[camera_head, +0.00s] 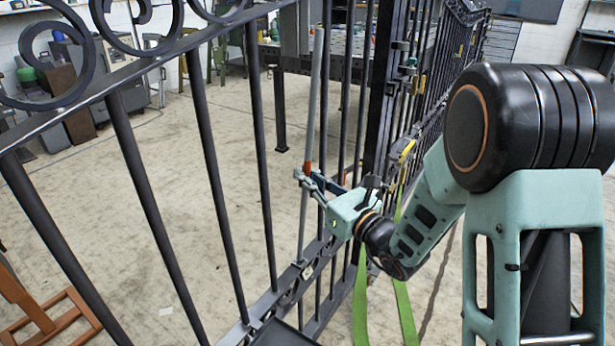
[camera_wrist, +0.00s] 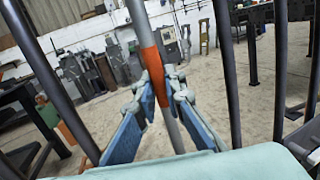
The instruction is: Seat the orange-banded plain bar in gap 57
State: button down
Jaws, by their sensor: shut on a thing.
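The orange-banded plain bar (camera_head: 316,95) is a slim grey rod standing near upright at the black gate. In the wrist view the bar (camera_wrist: 140,22) crosses the frame with a slight tilt, its orange band (camera_wrist: 152,62) at the jaws. My gripper (camera_head: 312,180) is shut on the bar around the band; its blue-padded fingers (camera_wrist: 164,95) sit on both sides of it. The bar's lower end comes down by the gate's lower rail (camera_head: 262,306). I cannot tell whether it is seated there. Gap 57 carries no label that I can read.
Dark gate bars (camera_head: 212,160) stand left of the held bar, with others close on its right. A thick black post (camera_head: 383,90) and clamps, one yellow (camera_head: 403,152), are near my arm. Green straps (camera_head: 361,300) hang below. A workbench (camera_head: 345,68) stands behind.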

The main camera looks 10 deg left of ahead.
jog(key=shift+f+b, duration=0.85)
jog(key=shift+b, duration=0.1)
dwell(0.8)
jog(key=shift+w+a+f+h+p, duration=0.1)
jog(key=shift+w+a+h+p, duration=0.2)
jog(key=shift+a, duration=0.4)
jog(key=shift+w+a+f+p, duration=0.1)
jog(key=shift+a+p, duration=0.3)
jog(key=shift+a, duration=0.25)
dwell(1.0)
jog(key=c, duration=1.9)
grip_release()
jog(key=shift+c, duration=0.2)
jog(key=v, duration=1.2)
jog(key=shift+r, duration=0.15)
jog(key=shift+w, duration=0.1)
